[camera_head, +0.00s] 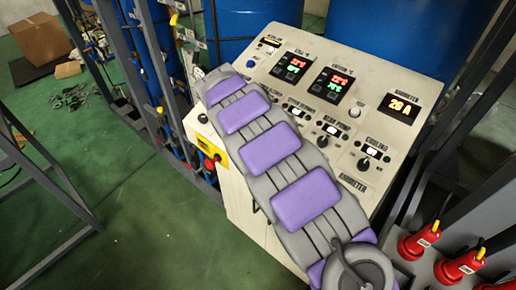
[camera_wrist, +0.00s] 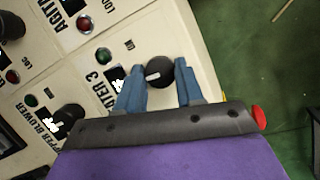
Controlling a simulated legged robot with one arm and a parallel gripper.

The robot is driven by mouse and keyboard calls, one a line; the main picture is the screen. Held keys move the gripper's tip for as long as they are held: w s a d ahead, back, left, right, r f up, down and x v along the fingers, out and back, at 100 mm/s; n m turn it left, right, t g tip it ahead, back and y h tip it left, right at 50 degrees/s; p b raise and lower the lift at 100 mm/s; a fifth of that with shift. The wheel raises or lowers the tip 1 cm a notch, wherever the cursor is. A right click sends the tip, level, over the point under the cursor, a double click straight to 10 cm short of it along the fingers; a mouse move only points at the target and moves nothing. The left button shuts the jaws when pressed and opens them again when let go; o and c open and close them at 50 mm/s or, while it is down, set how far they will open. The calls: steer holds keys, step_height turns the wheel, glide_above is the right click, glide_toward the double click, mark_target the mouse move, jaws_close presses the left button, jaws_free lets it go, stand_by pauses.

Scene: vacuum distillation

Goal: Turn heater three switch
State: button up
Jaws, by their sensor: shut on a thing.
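The heater three switch (camera_wrist: 160,72) is a round black knob with a short white mark on its face, beside the "HEATER 3" label in the wrist view. My gripper (camera_wrist: 157,80) has its two blue fingers on either side of the knob and is shut on it. The white mark lies nearly level in that view, slightly tilted. In the head view my purple and grey arm lies across the left part of the cream control panel (camera_head: 395,85) and hides the switch and my fingers.
An upper blower knob (camera_wrist: 70,118) and a green lamp (camera_wrist: 30,101) sit close by, with a red lamp (camera_wrist: 84,24) above. A yellow-backed red button (camera_head: 213,160) is on the cabinet's side. Blue drums (camera_head: 375,35) stand behind; red fittings (camera_head: 418,242) stand at lower right.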

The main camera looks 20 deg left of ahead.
steer(key=shift+a+f+n, duration=0.1)
steer(key=shift+n, duration=0.5)
steer(key=o, duration=1)
steer(key=shift+a, duration=0.15)
steer(key=shift+o, duration=0.2)
steer(key=shift+r, duration=0.3)
steer(key=a+p+v, duration=0.1)
steer(key=p+v, duration=0.5)
steer(key=v, duration=1)
steer(key=shift+s+r, duration=0.15)
steer(key=shift+a, duration=0.1)
